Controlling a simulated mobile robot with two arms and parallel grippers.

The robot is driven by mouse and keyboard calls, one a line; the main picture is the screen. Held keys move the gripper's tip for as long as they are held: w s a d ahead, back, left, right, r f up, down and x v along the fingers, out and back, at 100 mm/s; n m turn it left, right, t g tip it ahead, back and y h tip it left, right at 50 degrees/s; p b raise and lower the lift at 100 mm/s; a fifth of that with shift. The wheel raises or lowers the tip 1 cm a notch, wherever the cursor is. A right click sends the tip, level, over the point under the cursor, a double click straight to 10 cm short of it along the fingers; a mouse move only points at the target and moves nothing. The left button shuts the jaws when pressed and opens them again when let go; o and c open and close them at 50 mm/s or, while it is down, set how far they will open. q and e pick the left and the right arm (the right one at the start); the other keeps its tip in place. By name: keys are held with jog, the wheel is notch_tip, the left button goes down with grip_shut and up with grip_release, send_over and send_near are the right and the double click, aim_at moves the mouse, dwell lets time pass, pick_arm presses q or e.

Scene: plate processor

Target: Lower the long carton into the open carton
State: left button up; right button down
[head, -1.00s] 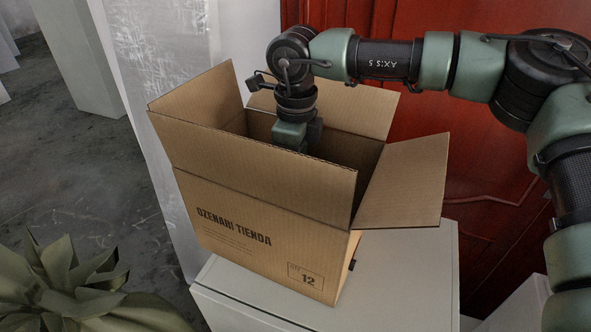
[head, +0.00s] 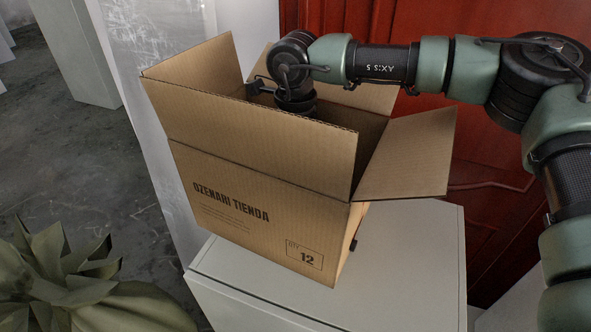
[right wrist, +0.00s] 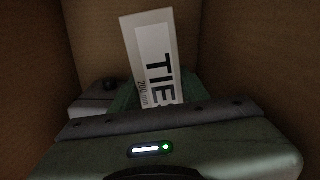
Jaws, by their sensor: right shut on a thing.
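The open carton (head: 228,200) is brown cardboard marked "OZENARI TIENDA", its flaps spread and its top open. My right arm reaches down into it, and its wrist (head: 294,85) is at the opening. In the head view the gripper and long carton are hidden behind the front flap. In the right wrist view my right gripper (right wrist: 157,92) is shut on the long carton (right wrist: 150,30), a pale box with a white label reading "TIE". The long carton is inside the open carton, slightly tilted in the picture. Its lower end is hidden. My left gripper is not in view.
The open carton stands on a white cabinet (head: 410,250), with bare top at its right.

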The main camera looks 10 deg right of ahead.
jog(key=shift+f+b, duration=1.2)
jog(key=shift+f, duration=0.35)
dwell(1.0)
jog(key=shift+s+f+b, duration=0.2)
jog(key=shift+f+b, duration=0.2)
jog(key=shift+f, duration=0.15)
jog(key=shift+s+f+b, duration=0.2)
jog(key=shift+f+b, duration=0.15)
jog(key=shift+f, duration=0.15)
dwell(0.3)
jog(key=c, duration=0.6)
grip_release()
jog(key=shift+c, duration=0.2)
